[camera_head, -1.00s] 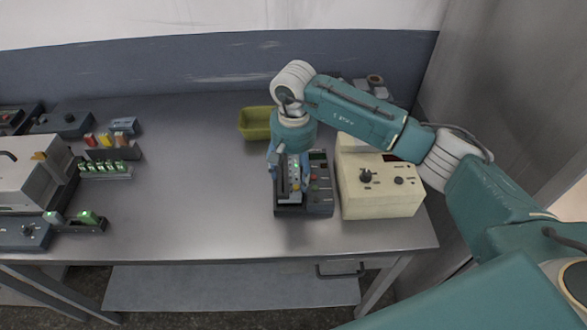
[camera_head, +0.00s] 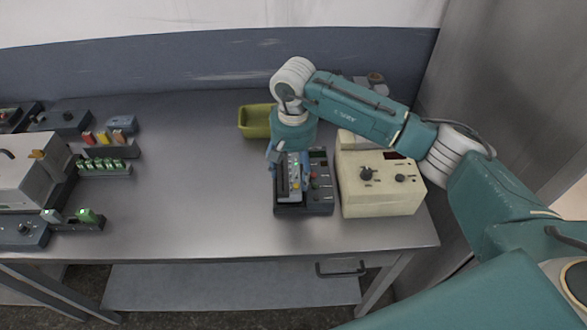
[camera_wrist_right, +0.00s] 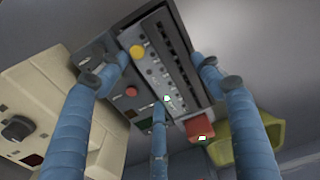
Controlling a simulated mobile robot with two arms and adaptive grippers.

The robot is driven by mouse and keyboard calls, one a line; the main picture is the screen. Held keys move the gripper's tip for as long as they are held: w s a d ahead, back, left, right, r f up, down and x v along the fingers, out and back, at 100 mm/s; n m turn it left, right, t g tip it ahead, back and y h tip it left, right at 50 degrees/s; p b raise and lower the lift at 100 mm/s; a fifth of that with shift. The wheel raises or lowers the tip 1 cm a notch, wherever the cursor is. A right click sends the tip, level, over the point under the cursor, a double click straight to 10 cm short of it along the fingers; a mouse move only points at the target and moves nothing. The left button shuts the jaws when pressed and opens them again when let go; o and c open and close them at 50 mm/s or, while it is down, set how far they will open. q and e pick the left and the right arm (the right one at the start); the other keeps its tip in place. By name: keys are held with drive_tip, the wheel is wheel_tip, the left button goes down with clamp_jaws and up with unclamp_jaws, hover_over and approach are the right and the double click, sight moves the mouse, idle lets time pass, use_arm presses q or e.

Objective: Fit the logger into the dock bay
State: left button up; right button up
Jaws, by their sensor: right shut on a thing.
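The logger (camera_head: 295,178) is a slim light-grey unit with a yellow button and a green light. It stands at the left part of the dark dock (camera_head: 318,206), and it also shows in the right wrist view (camera_wrist_right: 158,70). My right gripper (camera_head: 284,168) is above the dock with its blue fingers around the logger, shut on it. In the right wrist view the fingers (camera_wrist_right: 160,95) flank the logger, with the dock (camera_wrist_right: 98,48) beside it. The logger's lower end is hidden, so I cannot tell how deep it sits in the bay. My left gripper is not in view.
A cream instrument box (camera_head: 381,190) stands close to the dock's right. A yellow-green bin (camera_head: 255,122) is behind it to the left. Racks with coloured modules (camera_head: 105,150) and a grey machine (camera_head: 22,180) stand at the left. The middle of the table (camera_head: 190,180) is clear.

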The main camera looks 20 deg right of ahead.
drive_tip(key=shift+r+b, duration=0.1)
drive_tip(key=shift+b, duration=0.3)
idle(0.7)
drive_tip(key=shift+f+b, duration=0.85)
drive_tip(key=shift+b, duration=0.05)
idle(0.8)
drive_tip(key=shift+r+b, duration=0.15)
drive_tip(key=shift+b, duration=0.45)
idle(1.0)
drive_tip(key=shift+b, duration=0.3)
idle(0.4)
drive_tip(key=shift+b, duration=0.3)
idle(0.5)
drive_tip(key=o, duration=1.5)
drive_tip(key=shift+f, duration=0.2)
wheel_tip(320, 180, up, 12)
drive_tip(key=shift+s, duration=0.25)
